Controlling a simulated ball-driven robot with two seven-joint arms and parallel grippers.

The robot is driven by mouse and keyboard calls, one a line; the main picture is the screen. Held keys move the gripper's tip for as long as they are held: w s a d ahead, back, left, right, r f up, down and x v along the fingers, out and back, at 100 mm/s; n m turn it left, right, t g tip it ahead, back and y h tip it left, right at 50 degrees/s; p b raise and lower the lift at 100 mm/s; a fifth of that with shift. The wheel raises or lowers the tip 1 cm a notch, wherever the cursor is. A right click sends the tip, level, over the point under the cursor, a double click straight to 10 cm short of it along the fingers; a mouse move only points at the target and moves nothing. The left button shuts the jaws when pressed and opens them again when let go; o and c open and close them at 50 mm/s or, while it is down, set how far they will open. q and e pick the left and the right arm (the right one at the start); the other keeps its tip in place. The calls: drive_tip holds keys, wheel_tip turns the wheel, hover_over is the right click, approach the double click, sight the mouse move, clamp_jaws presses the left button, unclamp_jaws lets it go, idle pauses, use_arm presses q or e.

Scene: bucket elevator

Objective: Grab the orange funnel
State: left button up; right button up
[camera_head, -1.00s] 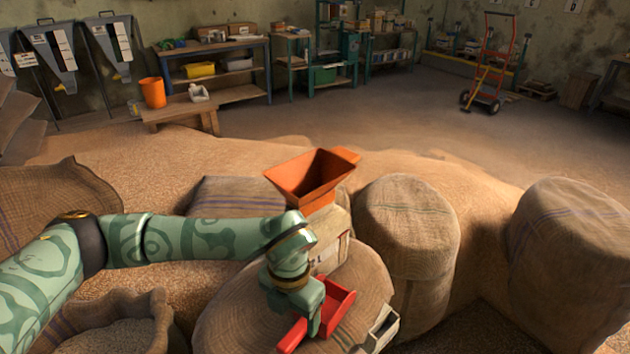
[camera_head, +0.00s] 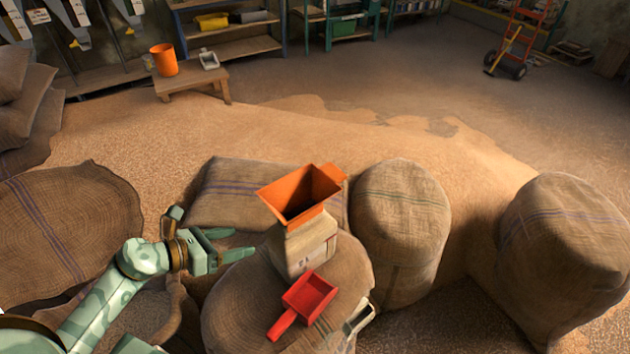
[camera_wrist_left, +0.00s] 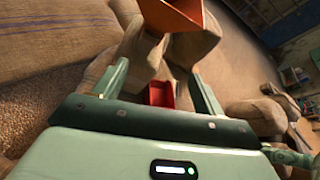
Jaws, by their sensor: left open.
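The orange funnel (camera_head: 302,192) is a square, flared hopper with a tab at its right rim. It sits on top of a small pale sack (camera_head: 305,250), which stands on a large burlap sack. My left gripper (camera_head: 236,243) is open and empty, left of the funnel and a little lower, with its fingers pointing right toward the small sack. In the left wrist view the funnel (camera_wrist_left: 172,14) is at the top, beyond the open fingers, partly cut off by the frame edge. My right gripper is not in view.
Tall sacks (camera_head: 400,225) stand to the right. An orange bucket (camera_head: 164,60) sits on a low bench (camera_head: 190,82) at the back.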

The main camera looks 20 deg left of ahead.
use_arm(q)
drive_tip(key=m, duration=0.3)
approach(289, 218)
drive_tip(key=s+f+x, duration=0.1)
drive_tip(key=x, duration=0.3)
drive_tip(key=shift+t, duration=0.3)
drive_tip(key=x, duration=0.4)
drive_tip(key=r+x, duration=0.1)
drive_tip(key=x, duration=0.1)
drive_tip(key=shift+w+b, duration=0.35)
drive_tip(key=shift+w, duration=0.15)
drive_tip(key=c, duration=1.2)
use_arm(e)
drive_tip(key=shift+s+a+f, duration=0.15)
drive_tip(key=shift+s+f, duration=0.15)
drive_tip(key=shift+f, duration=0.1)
